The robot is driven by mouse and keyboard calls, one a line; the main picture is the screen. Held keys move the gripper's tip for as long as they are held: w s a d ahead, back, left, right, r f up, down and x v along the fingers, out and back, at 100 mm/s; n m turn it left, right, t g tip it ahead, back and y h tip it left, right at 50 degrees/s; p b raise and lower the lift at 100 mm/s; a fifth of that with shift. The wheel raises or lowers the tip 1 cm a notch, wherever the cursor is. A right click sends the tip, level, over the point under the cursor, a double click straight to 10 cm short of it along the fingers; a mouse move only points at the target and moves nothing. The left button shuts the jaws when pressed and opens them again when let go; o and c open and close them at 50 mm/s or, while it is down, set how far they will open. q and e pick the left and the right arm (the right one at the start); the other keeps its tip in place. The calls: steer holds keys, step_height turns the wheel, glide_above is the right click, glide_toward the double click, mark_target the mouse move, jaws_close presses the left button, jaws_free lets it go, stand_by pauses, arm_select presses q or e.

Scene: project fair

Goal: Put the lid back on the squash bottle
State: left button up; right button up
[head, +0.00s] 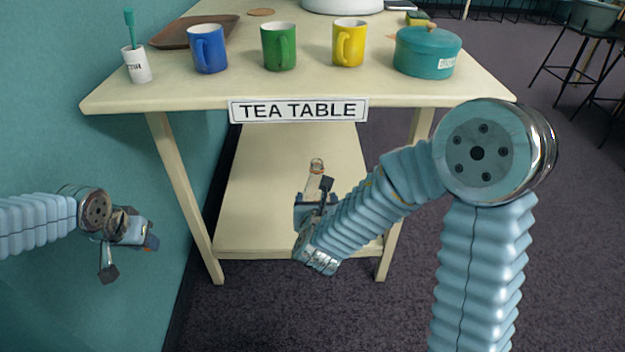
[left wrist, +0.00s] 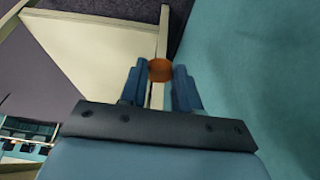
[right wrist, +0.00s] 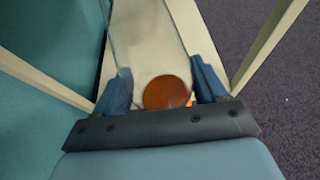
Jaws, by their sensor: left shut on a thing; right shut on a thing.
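The squash bottle (head: 314,184) is clear and narrow-necked, and stands roughly upright in my right gripper (head: 312,208), in front of the tea table. In the right wrist view my right gripper (right wrist: 167,82) is shut on the bottle (right wrist: 148,40), with a round orange-brown patch between its fingers. My left gripper (head: 148,240) is low at the left, well apart from the bottle. In the left wrist view my left gripper (left wrist: 160,78) is shut on a small round orange lid (left wrist: 160,70).
The tea table (head: 180,98) holds blue (head: 208,50), green (head: 279,47) and yellow (head: 349,43) mugs, a teal lidded pot (head: 427,52), a white cup (head: 137,65) and a brown tray (head: 180,33). A lower shelf (head: 260,190) lies behind the bottle. A teal wall (head: 60,110) is close at left.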

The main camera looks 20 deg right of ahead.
steer(key=w+a+r, duration=0.1)
steer(key=w+a, duration=0.1)
steer(key=a, duration=0.7)
steer(key=w+a+r, duration=0.1)
steer(key=a, duration=0.8)
steer(key=shift+w+a, duration=0.2)
steer(key=shift+w, duration=0.15)
arm_select(q)
steer(key=shift+w+d+r, duration=0.25)
steer(key=shift+r, duration=0.05)
steer(key=w+d+r+n+y, duration=0.1)
steer(key=d+r+n, duration=0.3)
steer(key=d+r, duration=1.5)
step_height(320, 180, up, 4)
steer(key=shift+w+d+f+y, duration=0.3)
steer(key=shift+w+d, duration=0.1)
steer(key=shift+w, duration=0.25)
step_height(320, 180, down, 4)
